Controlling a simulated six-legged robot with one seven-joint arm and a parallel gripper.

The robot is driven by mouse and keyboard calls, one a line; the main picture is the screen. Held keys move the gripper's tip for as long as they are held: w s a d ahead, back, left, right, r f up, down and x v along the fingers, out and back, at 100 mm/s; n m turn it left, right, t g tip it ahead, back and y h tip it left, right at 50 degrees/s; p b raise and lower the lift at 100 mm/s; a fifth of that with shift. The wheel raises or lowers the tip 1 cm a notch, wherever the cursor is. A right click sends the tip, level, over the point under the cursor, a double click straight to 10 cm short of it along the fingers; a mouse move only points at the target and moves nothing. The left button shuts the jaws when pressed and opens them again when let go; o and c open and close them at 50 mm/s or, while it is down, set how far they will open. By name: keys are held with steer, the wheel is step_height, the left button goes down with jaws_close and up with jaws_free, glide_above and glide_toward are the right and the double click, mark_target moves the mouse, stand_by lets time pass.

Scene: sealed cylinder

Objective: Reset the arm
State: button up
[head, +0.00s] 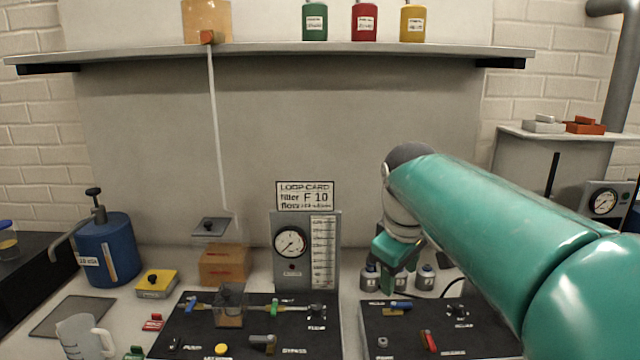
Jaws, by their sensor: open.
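My gripper (398,268) shows at the end of my teal arm, right of centre in the head view. It hangs down over the back of the right black panel (465,345), in front of several small silver bottles (425,277). The jaws are small and partly hidden by the wrist, and they are open. I see nothing held between them. My arm reaches in from the right edge and covers part of the bench.
A gauge board (330,255) stands upright left of my gripper. The left black panel (190,340) carries valves. A blue pump jug (108,248), a yellow block (157,283) and a clear pitcher (82,338) stand at left. A shelf (270,50) with bottles runs above.

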steer(key=s+d+f+m+t, duration=0.1)
steer(key=s+f+m, duration=0.3)
steer(key=s, duration=0.5)
steer(key=s+d+f+m+t, duration=0.1)
steer(key=s+f+m, duration=0.3)
steer(key=s, duration=0.5)
step_height(320, 180, down, 3)
steer(key=shift+s+r+y, duration=0.1)
steer(key=shift+s+y, duration=0.3)
steer(key=shift+d, duration=0.1)
